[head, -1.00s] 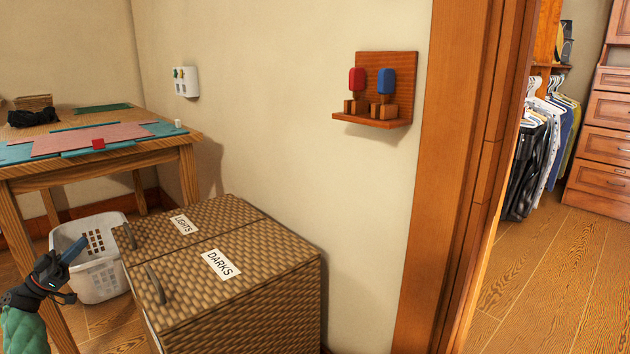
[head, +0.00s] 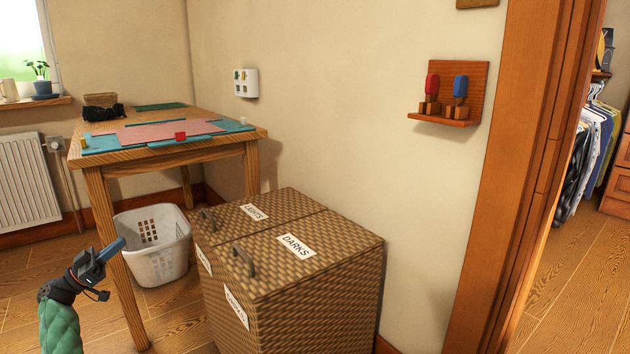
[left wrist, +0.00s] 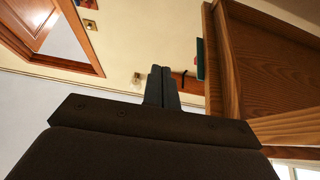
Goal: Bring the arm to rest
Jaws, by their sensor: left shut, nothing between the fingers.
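My left gripper (head: 112,249) is at the lower left in the head view, on my green-sleeved arm. My right gripper is not in view.
A wooden table (head: 190,148) with mats stands behind. A wicker hamper (head: 310,293) labelled DARKS stands at the centre. A radiator (head: 25,183) is at the left wall. Floor is open at lower left.

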